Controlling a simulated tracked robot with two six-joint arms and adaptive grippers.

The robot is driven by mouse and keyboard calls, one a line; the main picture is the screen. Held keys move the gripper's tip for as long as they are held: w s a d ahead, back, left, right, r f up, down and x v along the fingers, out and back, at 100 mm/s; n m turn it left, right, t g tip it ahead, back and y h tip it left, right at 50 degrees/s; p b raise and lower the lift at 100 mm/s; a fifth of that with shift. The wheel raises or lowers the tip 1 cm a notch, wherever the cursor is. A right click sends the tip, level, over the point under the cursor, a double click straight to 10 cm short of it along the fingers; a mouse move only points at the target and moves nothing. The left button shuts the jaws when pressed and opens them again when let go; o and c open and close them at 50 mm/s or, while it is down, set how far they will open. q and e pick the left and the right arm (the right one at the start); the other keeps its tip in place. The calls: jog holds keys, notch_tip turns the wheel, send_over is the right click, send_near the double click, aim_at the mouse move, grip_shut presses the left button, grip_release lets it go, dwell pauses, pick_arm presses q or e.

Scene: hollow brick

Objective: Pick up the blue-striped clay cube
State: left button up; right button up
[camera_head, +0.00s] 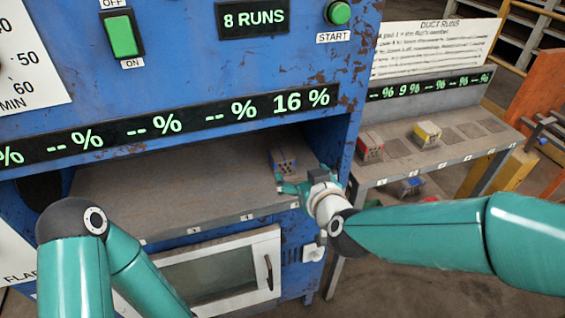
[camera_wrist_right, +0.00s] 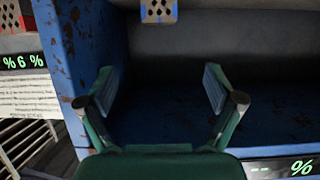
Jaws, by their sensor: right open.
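The blue-striped clay cube (camera_head: 283,160), pale with holes in its face, sits on the grey shelf inside the blue machine's recess, at the right end. It also shows in the right wrist view (camera_wrist_right: 158,12), cut off by the top edge, with blue at its sides. My right gripper (camera_head: 295,188) is in front of the cube at the recess opening, apart from it. In the wrist view its two fingers (camera_wrist_right: 161,90) are spread wide with nothing between them. My left gripper is out of view; only my left arm shows at lower left.
The recess's right wall (camera_head: 352,128) stands close to the cube. Left of the cube, the grey shelf (camera_head: 170,185) is bare. On the side bench at right sit a red-marked cube (camera_head: 369,147) and a yellow-marked cube (camera_head: 427,134). Another blue-marked block (camera_head: 411,186) lies below the bench.

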jog(key=p, duration=0.1)
send_near(283, 157)
jog(key=x, duration=0.5)
jog(key=shift+w+r, duration=0.15)
jog(key=shift+w, duration=0.1)
jog(key=shift+f+p+x, duration=0.15)
jog(key=shift+p+x, duration=0.2)
jog(key=shift+x, duration=1)
jog(key=shift+f+p+x, duration=0.1)
jog(key=shift+p+x, duration=0.25)
jog(key=shift+x, duration=1)
jog(key=shift+s, duration=0.15)
jog(key=c, duration=1.2)
jog(key=shift+c, duration=0.2)
